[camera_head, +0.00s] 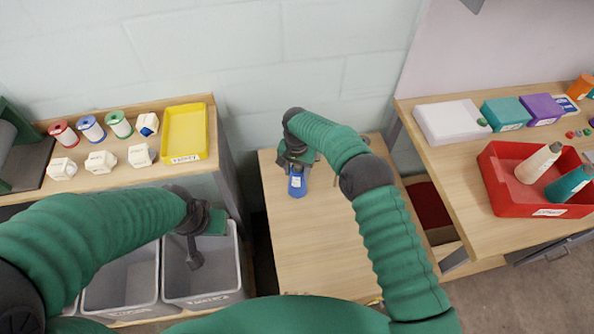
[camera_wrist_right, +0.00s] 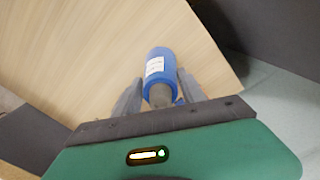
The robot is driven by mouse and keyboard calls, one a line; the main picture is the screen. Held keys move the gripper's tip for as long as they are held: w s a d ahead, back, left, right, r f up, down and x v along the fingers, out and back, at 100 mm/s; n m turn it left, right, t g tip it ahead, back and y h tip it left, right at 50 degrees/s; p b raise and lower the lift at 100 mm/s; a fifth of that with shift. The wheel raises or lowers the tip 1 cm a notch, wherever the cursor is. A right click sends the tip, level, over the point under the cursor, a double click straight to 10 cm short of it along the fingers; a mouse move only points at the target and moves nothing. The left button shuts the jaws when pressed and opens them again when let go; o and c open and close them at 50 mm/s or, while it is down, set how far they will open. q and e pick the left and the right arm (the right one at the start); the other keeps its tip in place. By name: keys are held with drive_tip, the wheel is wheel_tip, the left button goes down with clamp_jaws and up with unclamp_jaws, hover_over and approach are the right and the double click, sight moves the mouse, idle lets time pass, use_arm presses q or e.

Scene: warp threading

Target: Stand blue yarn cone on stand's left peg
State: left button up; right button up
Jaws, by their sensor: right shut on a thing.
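The blue yarn cone (camera_head: 297,186) is in my right gripper (camera_head: 291,164) over the back of the middle wooden table. In the right wrist view the blue yarn cone (camera_wrist_right: 158,68) has a white label and a grey end towards the palm. The right gripper's fingers (camera_wrist_right: 159,98) lie on both sides of it. I cannot tell whether the cone touches the table. My left gripper (camera_head: 194,256) hangs over a grey bin, and its jaw opening does not show clearly. I cannot make out the stand or its left peg; my right arm hides part of the table.
The middle table (camera_head: 315,245) is mostly bare. Spools, white blocks and a yellow tray (camera_head: 185,134) are on the left shelf, above grey bins (camera_head: 121,280).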

drive_tip(key=shift+f, duration=0.25)
drive_tip(key=o, duration=1.2)
drive_tip(key=shift+r, duration=0.1)
wheel_tip(320, 180, up, 16)
drive_tip(key=s+d+r+n+t, duration=0.1)
drive_tip(key=s+d+r+n, duration=0.25)
drive_tip(key=s+d, duration=0.9)
drive_tip(key=shift+t, duration=0.7)
drive_tip(key=s+d, duration=0.2)
drive_tip(key=s, duration=0.2)
drive_tip(key=s+d+f, duration=0.1)
drive_tip(key=s+d, duration=0.2)
drive_tip(key=s, duration=0.2)
drive_tip(key=s+d+f+p, duration=0.1)
drive_tip(key=s+d, duration=0.1)
drive_tip(key=s, duration=0.3)
drive_tip(key=shift+s+d+f, duration=0.1)
drive_tip(key=shift+d, duration=0.05)
